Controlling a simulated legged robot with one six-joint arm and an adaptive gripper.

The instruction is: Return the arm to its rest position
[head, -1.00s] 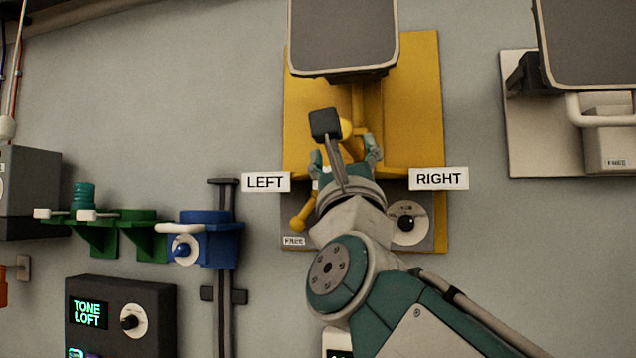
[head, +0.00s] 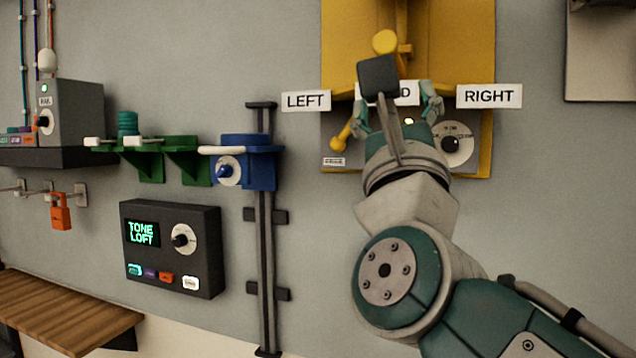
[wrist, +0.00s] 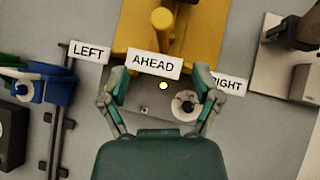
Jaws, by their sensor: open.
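My gripper (head: 398,112) is open in the head view, its two fingers spread in front of the lower part of the yellow wall station (head: 345,50). No object shows between the fingers. In the wrist view my gripper (wrist: 163,88) also shows open and empty, with the AHEAD label (wrist: 154,65) just past the fingertips and a lit spot (wrist: 163,86) between them. The station's grey panel carries a dial (head: 453,145) and a yellow lever (head: 342,138) at its left. My wrist hides part of the panel.
LEFT (head: 306,101) and RIGHT (head: 489,96) labels flank the station. At left are a blue bracket (head: 262,165) on a rail, green brackets (head: 145,162), a dark TONE LOFT box (head: 205,245) and a wooden shelf (head: 60,310). Bare wall lies between rail and arm.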

